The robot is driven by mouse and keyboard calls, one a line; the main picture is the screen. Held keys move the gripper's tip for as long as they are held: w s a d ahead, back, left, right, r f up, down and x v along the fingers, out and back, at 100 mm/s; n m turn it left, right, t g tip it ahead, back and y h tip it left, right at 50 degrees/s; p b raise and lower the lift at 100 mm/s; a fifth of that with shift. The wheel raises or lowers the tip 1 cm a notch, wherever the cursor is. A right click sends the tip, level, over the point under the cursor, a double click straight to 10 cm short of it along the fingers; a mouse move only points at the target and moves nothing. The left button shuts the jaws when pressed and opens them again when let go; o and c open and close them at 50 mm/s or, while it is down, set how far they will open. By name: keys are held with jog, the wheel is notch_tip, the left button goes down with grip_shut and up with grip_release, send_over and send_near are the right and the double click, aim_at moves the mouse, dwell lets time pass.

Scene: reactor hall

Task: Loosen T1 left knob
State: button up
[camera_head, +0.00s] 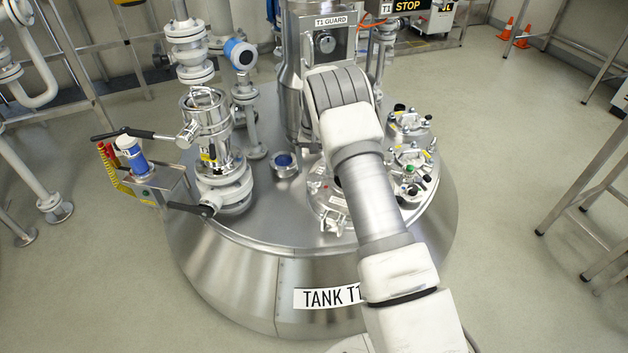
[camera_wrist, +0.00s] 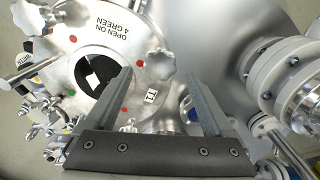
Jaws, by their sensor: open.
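The tank T1 (camera_head: 235,262) stands in the middle of the head view, with a round hatch (camera_head: 326,205) on its lid partly hidden by my arm. I cannot tell which is the left knob. My gripper (camera_wrist: 159,84) is open and empty, its fingertips on either side of the nearer knob in the picture; contact is not visible. The head view hides my gripper.
Clamped fittings (camera_head: 411,165) stand right. A steel column marked "T1 GUARD" (camera_head: 325,42) rises behind. In the wrist view, flanged piping (camera_wrist: 285,75) is at right.

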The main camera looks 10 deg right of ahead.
aim_at(314, 178)
jog(key=m, duration=0.4)
jog(key=shift+m, duration=0.4)
jog(key=m+p, duration=0.1)
jog(key=m, duration=0.4)
jog(key=m+p, duration=0.1)
jog(key=m, duration=1)
jog(key=shift+m, duration=0.3)
jog(key=shift+f+b, duration=1.65)
jog(key=shift+f, duration=1.4)
